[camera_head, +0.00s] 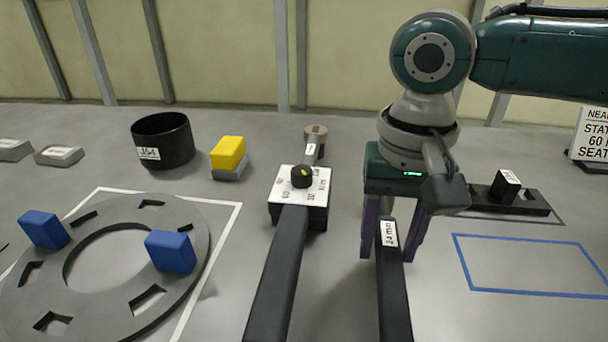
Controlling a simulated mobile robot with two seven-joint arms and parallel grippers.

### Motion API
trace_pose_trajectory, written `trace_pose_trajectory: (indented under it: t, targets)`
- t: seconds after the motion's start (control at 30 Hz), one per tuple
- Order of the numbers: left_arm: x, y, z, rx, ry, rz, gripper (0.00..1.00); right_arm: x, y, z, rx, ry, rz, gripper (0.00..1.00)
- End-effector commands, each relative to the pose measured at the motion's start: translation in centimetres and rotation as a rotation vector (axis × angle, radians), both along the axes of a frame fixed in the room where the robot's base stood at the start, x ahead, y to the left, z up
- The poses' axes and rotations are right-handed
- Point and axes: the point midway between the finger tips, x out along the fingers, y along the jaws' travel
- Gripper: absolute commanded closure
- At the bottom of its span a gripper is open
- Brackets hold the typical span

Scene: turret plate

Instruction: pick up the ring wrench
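A black bar (392,290) with a white label near its far end runs toward the bottom edge, right of centre. I take it to be the handle of the ring wrench; no ring end shows. My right gripper (392,255) comes down from above with its two purple fingers on either side of this bar. The fingers look very close to its sides, but whether they press on it cannot be told. My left gripper is out of view.
Left of the bar is another long black handle (277,277) with a white dial box (300,188). A grey slotted ring plate (185,295) carries two blue blocks. A black cup (163,141), yellow block (229,152) and black holder (530,205) stand farther back. The blue-outlined area is empty.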

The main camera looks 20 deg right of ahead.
Motion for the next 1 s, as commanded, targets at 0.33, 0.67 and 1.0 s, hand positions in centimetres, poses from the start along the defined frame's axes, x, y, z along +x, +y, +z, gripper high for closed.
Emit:
trace_pose_trajectory:
  t: [0.33, 0.67, 1.0]
  targets:
    - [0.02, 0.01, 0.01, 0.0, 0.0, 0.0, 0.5, -0.01, -0.01, 0.02, 0.0, 0.0, 0.0, 0.91]
    - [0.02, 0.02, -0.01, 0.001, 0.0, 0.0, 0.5, -0.01, -0.01, 0.03, 0.0, 0.0, 0.0, 1.0]
    - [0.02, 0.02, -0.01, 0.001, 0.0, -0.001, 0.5, 0.0, -0.02, 0.03, 0.0, 0.0, 0.0, 1.0]
